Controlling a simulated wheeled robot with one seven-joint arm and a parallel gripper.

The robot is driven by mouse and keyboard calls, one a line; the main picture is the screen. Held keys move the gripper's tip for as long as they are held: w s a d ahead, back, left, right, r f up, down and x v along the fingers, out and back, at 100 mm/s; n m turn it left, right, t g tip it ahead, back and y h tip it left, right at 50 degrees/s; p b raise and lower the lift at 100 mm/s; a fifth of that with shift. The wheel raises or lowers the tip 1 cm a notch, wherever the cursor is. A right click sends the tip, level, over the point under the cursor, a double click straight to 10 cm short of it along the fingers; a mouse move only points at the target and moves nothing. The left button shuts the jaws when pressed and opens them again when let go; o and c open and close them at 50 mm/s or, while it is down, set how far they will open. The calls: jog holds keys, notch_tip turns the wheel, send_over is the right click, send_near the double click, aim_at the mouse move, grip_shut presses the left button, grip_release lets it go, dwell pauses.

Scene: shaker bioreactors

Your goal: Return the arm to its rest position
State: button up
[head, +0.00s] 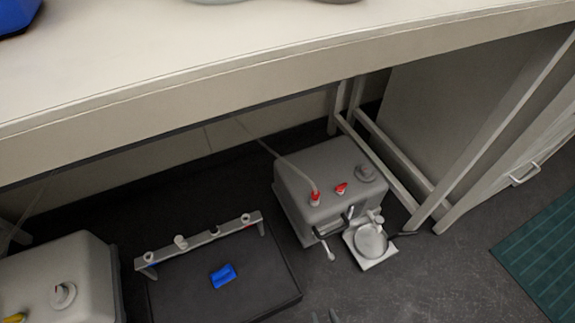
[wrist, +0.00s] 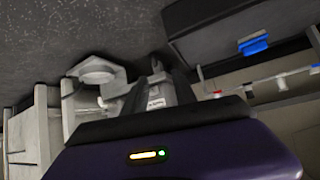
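My gripper (wrist: 154,72) shows in the wrist view, with two dark fingers rising from its dark purple body. The fingers stand apart, with nothing seen held between them. Behind the gap is part of a light grey device with a small label. In the head view, only what may be my fingertips shows at the bottom edge, right of the middle. The rest of my arm is out of the head view.
A long bench (head: 300,75) spans above. Under it on the dark floor are a grey unit with red caps (head: 330,180), a black platform (head: 260,280) with a blue piece (head: 223,275), and another grey unit (head: 65,265). Open floor lies at lower right, beside a green mat (head: 545,250).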

jog(key=s+d+r+t, duration=0.2)
jog(key=s+d+r, duration=0.15)
jog(key=r, duration=0.75)
jog(key=s+d+r+t, duration=0.1)
jog(key=s+d+r, duration=0.25)
jog(key=r, duration=0.65)
jog(key=s+d+r+t, duration=0.2)
jog(key=s+r, duration=0.3)
jog(key=r, duration=0.6)
notch_tip(320, 180, up, 37)
jog(key=p, duration=3.8)
jog(key=shift+w+h, duration=0.4)
